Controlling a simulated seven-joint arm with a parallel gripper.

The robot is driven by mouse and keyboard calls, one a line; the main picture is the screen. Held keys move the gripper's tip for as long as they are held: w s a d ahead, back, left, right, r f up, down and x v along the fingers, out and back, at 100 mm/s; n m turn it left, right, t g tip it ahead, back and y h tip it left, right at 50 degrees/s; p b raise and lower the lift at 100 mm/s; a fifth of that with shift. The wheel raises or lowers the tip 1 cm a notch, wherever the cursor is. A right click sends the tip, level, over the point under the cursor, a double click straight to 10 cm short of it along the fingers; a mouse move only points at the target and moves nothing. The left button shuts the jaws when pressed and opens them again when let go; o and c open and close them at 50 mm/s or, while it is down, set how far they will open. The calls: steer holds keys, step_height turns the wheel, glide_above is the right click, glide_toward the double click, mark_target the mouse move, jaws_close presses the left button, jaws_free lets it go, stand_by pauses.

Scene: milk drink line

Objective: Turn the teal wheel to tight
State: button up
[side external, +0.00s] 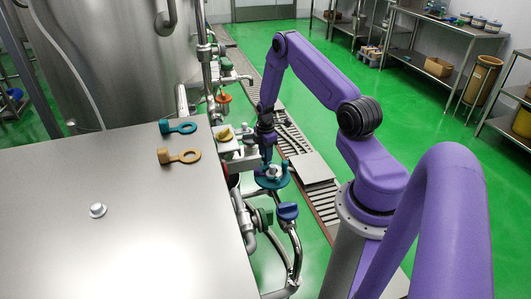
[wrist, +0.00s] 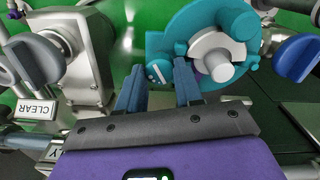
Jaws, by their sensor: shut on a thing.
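The teal wheel (side external: 269,184) sits on the pipework just past the right edge of the steel table, with a light metal hub at its centre. It fills the upper right of the wrist view (wrist: 180,36), where a block with white marks stands out at its lower left. My gripper (side external: 267,163) reaches down to the wheel from above. In the wrist view my gripper's two blue fingers (wrist: 159,82) stand either side of that marked block and are shut on it. The fingers partly cover the wheel's lower edge. I cannot read the marks.
A grey-blue knob (wrist: 35,60) and a CLEAR label (wrist: 37,110) are left of the wheel. Teal (side external: 179,127) and tan (side external: 180,156) ringed pieces lie on the table (side external: 150,250).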

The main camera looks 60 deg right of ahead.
steer(key=m, duration=0.5)
steer(key=shift+m, duration=0.3)
steer(key=m, duration=1.2)
steer(key=shift+m, duration=0.4)
steer(key=m, duration=0.5)
steer(key=shift+m, duration=0.3)
steer(key=o, duration=1)
steer(key=shift+o, duration=0.2)
steer(key=shift+r, duration=0.1)
